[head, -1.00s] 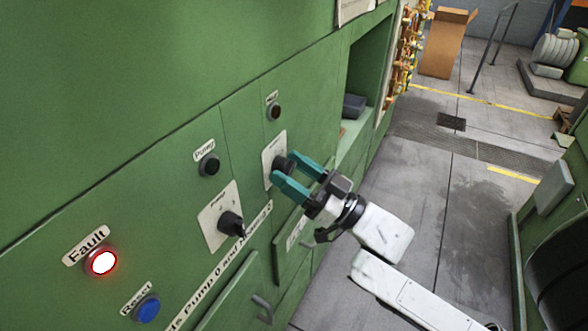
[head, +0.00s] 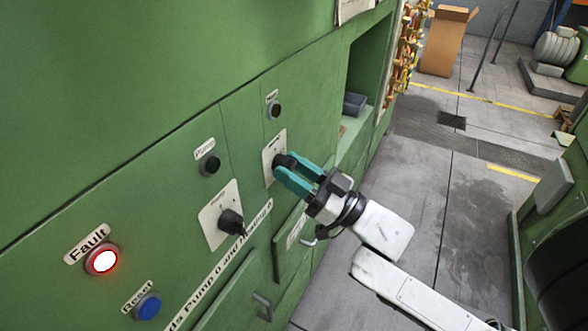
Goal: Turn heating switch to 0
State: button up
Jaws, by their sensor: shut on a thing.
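The heating switch is a dark rotary knob (head: 284,161) on a white plate (head: 268,158) on the green panel. The small label above it is hard to read. My gripper (head: 284,169) has teal fingers shut on this knob, one on each side. The fingers hide much of the knob, so I cannot tell its exact setting. A second black rotary switch (head: 231,222) sits on its own white plate to the lower left, below the "Pump" label, and is clear of my gripper.
A dark round indicator (head: 274,110) is above the held switch and another (head: 209,164) above the pump switch. A lit red Fault light (head: 101,260) and a blue Reset button (head: 147,307) are at lower left. A door handle (head: 262,307) juts out below. Open floor lies right.

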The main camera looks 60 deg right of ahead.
jog(key=n+g+y+p, duration=0.1)
jog(key=n+y, duration=0.1)
jog(key=n, duration=0.3)
jog(key=n+g+y+p, duration=0.1)
jog(key=n+y+p, duration=0.1)
jog(key=n, duration=0.3)
jog(key=n+g+y+p, duration=0.1)
jog(key=n, duration=0.4)
jog(key=shift+d+r+g+y+p, duration=0.25)
jog(key=shift+d+g+y+p, duration=0.05)
jog(key=shift+g+y+p, duration=0.1)
jog(key=shift+n, duration=0.4)
jog(key=o, duration=1)
jog(key=shift+s+d+f, duration=0.25)
jog(key=shift+s, duration=0.15)
jog(key=b+v, duration=0.3)
jog(key=v, duration=0.7)
jog(key=shift+r, duration=0.2)
